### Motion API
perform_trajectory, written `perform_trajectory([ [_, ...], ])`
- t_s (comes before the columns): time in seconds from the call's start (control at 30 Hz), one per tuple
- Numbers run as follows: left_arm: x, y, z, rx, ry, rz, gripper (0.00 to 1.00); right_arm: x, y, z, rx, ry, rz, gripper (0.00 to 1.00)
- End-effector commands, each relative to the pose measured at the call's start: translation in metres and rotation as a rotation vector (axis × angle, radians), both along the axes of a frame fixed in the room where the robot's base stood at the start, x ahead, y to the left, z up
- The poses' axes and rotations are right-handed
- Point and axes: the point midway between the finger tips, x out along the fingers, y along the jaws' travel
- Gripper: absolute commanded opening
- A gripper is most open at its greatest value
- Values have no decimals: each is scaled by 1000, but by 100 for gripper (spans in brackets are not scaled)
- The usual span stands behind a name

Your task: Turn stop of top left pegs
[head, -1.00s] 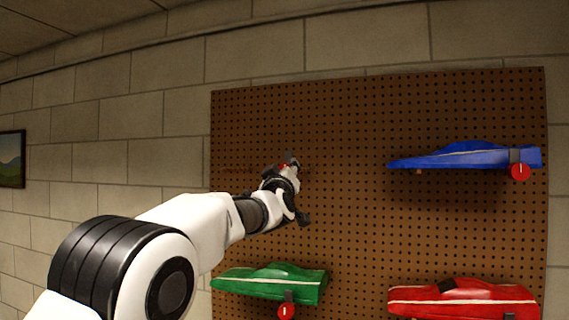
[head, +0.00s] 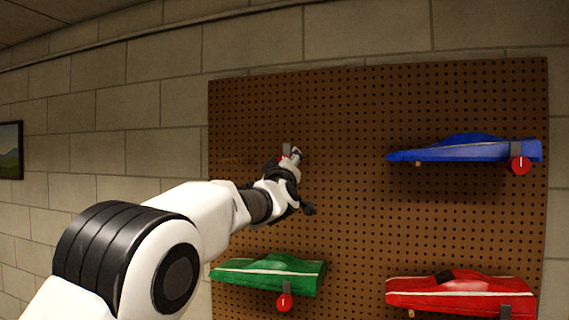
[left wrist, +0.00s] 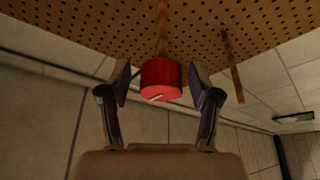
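A red round stop (left wrist: 160,82) with a short white mark sits on the end of a wooden peg (left wrist: 161,30) in the left wrist view. The mark lies nearly level, slightly tilted. A second, bare wooden peg (left wrist: 232,68) sticks out to the right. My left gripper (head: 291,153) is at the upper left of the pegboard (head: 345,115). In the left wrist view its open fingers (left wrist: 160,85) stand on both sides of the red stop, with gaps visible. In the head view the gripper mostly hides this stop. My right gripper is not in view.
A blue car (head: 465,150) rests at the upper right with a red stop (head: 520,165). A green car (head: 270,274) with a red stop (head: 284,302) is at the lower left. A red car (head: 460,295) is at the lower right. The board between them is clear.

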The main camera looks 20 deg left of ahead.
Motion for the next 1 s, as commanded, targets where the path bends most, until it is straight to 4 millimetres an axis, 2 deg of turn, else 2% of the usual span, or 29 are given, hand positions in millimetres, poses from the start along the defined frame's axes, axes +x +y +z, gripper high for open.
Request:
perform_trajectory([
  [0.2, -1, -1, -1, 2, 2, -1, 63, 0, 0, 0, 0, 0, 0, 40],
  [0.33, -10, -3, -4, 2, 4, 1, 63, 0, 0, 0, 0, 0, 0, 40],
  [0.47, -31, -8, -12, 5, 4, -1, 63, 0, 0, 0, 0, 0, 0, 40],
  [0.73, -89, -21, -33, 5, 4, -1, 63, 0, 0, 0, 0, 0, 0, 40],
  [0.83, -102, -24, -38, 2, 4, -1, 63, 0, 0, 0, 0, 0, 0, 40],
  [1.0, -107, -25, -40, 1, 4, -1, 63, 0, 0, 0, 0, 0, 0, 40],
])
